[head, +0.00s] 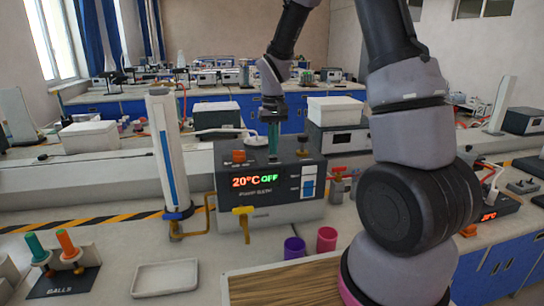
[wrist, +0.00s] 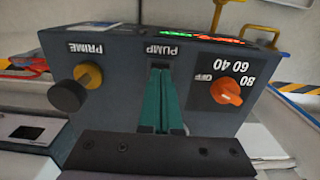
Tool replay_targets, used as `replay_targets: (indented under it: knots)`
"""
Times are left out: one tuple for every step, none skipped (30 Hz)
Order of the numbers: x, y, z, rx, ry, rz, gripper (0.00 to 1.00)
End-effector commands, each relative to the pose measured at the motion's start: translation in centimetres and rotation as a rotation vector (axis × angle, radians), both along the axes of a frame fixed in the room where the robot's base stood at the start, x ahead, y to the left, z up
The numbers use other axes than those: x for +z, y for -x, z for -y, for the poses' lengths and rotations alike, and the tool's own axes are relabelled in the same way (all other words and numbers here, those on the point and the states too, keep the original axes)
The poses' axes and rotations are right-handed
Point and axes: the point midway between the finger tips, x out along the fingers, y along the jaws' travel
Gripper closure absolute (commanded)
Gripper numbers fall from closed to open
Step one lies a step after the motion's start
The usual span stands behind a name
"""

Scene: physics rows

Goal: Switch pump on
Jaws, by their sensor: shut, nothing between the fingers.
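The grey heater unit (head: 270,185) stands on the bench, its front display reading 20°C and OFF. In the wrist view its top panel (wrist: 120,60) shows upside down, with a PUMP label (wrist: 161,50) in the middle. My gripper (head: 274,148) is above the top of this unit, pointing down. Its teal fingers (wrist: 160,75) are shut and empty, and their tips are at the PUMP label. They cover most of the pump switch, so its position and any contact cannot be told.
An orange dial (wrist: 226,91) marked OFF, 40, 60, 80 is beside the fingers. A yellow and black PRIME knob (wrist: 78,87) is on the other side. A yellow valve handle (head: 243,212), purple cup (head: 294,248) and pink cup (head: 326,240) stand in front of the unit.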

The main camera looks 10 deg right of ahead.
Motion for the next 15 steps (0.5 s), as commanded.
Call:
replay_targets:
  knots:
    - [-0.10,0.01,0.00,0.000,0.000,-0.001,1.00]
    - [-0.15,0.01,0.00,0.000,0.000,-0.001,1.00]
    - [-0.21,0.01,0.00,0.000,0.000,-0.001,1.00]
    - [-0.26,0.01,0.00,0.000,0.000,-0.001,1.00]
    - [-0.30,0.01,0.00,0.000,0.000,-0.001,1.00]
    - [-0.37,0.02,0.00,0.000,0.000,-0.001,1.00]
    - [-0.42,0.02,0.00,0.000,0.000,-0.001,1.00]
    - [-0.46,0.02,0.00,0.000,0.000,-0.001,1.00]
    - [-0.53,0.02,0.00,0.000,0.000,-0.001,1.00]
    - [-0.57,0.03,0.00,0.000,0.000,-0.001,1.00]
    - [-0.62,0.03,0.00,0.000,0.000,-0.002,1.00]
    - [-0.68,0.03,0.00,0.000,0.000,-0.002,1.00]
    - [-0.72,0.03,0.00,0.000,0.000,-0.002,1.00]
    - [-0.77,0.03,0.00,0.000,0.000,-0.002,1.00]
    - [-0.82,0.04,0.00,0.000,0.000,-0.002,1.00]
